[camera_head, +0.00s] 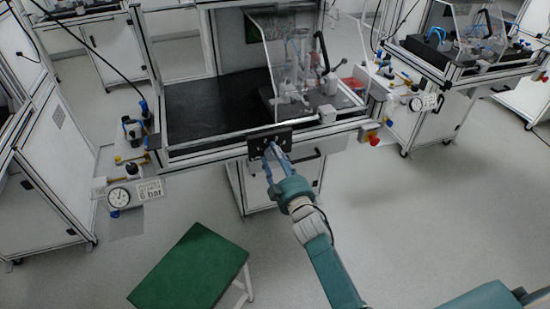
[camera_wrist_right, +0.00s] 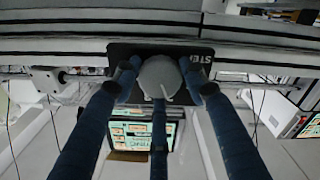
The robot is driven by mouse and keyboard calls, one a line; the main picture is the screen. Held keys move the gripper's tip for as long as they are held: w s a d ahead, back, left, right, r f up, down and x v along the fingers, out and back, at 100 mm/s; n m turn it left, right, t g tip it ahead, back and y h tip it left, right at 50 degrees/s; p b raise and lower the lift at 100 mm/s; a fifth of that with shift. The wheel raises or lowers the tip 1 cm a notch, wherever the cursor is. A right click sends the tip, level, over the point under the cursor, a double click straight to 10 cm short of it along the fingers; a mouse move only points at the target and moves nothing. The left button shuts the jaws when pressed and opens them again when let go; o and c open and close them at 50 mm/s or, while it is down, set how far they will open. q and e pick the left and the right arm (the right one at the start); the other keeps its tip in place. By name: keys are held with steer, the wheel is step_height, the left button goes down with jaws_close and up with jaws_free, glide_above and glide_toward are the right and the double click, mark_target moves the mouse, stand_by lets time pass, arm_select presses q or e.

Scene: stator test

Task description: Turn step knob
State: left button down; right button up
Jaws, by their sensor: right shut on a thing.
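The step knob (camera_wrist_right: 160,76) is a round grey dial with a pale pointer line, on a small black panel (camera_wrist_right: 120,50) in the right wrist view. White lettering shows at the panel's right side, partly hidden. In the head view the black panel (camera_head: 257,137) sits on the front rail of the test station. My right gripper (camera_head: 272,154) reaches up to this panel. In the right wrist view its blue fingers surround the knob, left, right and below, and it is shut on the knob. In the head view the knob is too small and covered to make out. My left gripper is not in view.
A red button (camera_head: 373,139) sits right of the panel, a pressure gauge (camera_head: 118,197) to the left. A green-topped stool (camera_head: 192,270) stands in front at lower left. Floor to the right is clear.

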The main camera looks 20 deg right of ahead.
steer(key=shift+s+f, duration=0.15)
steer(key=shift+f, duration=0.35)
steer(key=o, duration=1.1)
steer(key=shift+o, duration=0.4)
steer(key=shift+d+r, duration=0.1)
steer(key=shift+r, duration=0.05)
steer(key=shift+r, duration=0.1)
steer(key=s, duration=1.2)
steer(key=shift+d, duration=0.2)
